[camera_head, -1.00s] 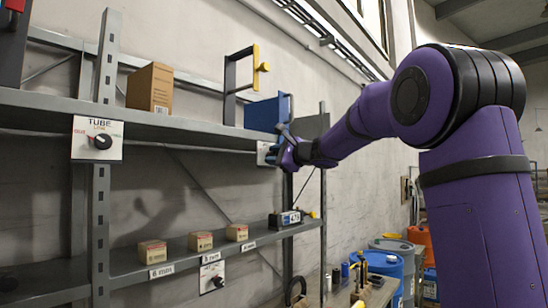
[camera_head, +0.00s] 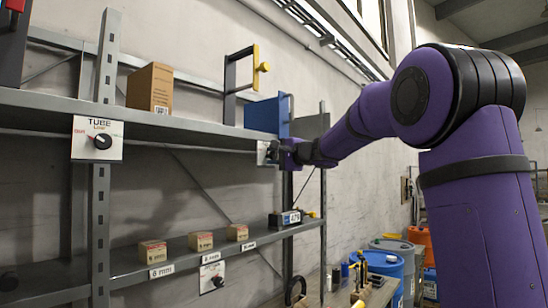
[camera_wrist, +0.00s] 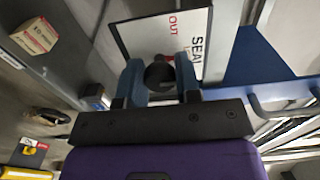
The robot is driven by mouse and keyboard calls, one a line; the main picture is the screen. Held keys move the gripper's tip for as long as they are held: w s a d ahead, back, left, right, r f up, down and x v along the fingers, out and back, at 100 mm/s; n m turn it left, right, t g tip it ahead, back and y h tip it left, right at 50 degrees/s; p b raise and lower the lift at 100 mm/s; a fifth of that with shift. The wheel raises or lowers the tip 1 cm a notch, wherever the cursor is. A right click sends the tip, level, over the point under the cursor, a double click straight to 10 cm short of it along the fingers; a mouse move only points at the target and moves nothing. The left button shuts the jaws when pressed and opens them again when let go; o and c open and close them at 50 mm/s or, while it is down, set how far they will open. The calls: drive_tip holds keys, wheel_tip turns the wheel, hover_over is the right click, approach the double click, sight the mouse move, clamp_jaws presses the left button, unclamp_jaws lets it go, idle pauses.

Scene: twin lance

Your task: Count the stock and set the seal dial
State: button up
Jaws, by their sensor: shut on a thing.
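The seal dial is a dark round knob (camera_wrist: 160,76) on a white plate (camera_wrist: 190,22) lettered SEAL and OUT in the wrist view. In the head view its plate (camera_head: 263,153) hangs at the upper shelf's front edge. My gripper (camera_wrist: 160,82) is shut on the knob, one blue finger on each side; in the head view the gripper (camera_head: 274,153) is against the plate. The pointer's setting is hidden. Three small cartons, left (camera_head: 153,252), middle (camera_head: 200,241) and right (camera_head: 237,232), stand apart on the lower shelf. A small boxed display (camera_head: 285,219) stands right of them, digits blurred.
A TUBE dial (camera_head: 102,142) is on the left post, another dial (camera_head: 212,278) below the lower shelf. Blue drums (camera_head: 385,263) stand lower right.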

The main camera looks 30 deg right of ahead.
drive_tip(key=shift+f, duration=0.1)
drive_tip(key=o, duration=0.9)
drive_tip(key=shift+o, duration=0.2)
drive_tip(key=shift+s, duration=0.1)
drive_tip(key=v, duration=1)
drive_tip(key=shift+s+d, duration=0.2)
drive_tip(key=shift+s, duration=0.1)
